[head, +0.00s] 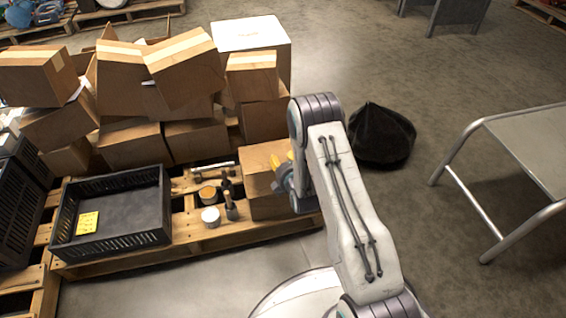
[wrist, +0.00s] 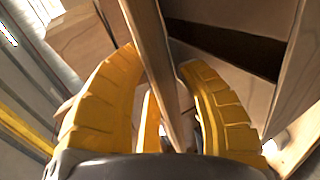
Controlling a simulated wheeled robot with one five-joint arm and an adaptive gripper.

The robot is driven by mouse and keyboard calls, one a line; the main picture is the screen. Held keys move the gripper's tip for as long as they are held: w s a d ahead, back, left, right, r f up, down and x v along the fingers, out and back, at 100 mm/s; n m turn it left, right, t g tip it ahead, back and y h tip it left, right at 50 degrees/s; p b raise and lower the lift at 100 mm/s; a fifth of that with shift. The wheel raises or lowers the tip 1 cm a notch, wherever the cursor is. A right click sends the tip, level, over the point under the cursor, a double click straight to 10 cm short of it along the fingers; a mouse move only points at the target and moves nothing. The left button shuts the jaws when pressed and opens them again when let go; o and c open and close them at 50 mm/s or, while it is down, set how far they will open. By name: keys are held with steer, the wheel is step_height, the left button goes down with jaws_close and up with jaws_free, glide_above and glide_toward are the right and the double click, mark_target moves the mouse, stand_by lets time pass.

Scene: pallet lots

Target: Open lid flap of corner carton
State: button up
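The corner carton (head: 262,172) is a brown box at the front right corner of the wooden pallet. My gripper (head: 285,165) is at its upper right side, and my arm hides part of the carton. The panel looks close to the left finger, with a small gap at the right one. A dark opening (wrist: 225,45) shows beyond the right finger. Whether the panel is the lid flap is hard to tell.
Stacked brown cartons (head: 185,70) and a white-topped box (head: 250,35) stand behind on the pallet (head: 200,235). A black crate (head: 110,240) and small jars (head: 210,216) are left of the carton. A black sack (head: 380,135) and metal table (head: 530,150) are right. Floor between them is clear.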

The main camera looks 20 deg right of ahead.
stand_by(0.3)
jaws_close()
stand_by(0.4)
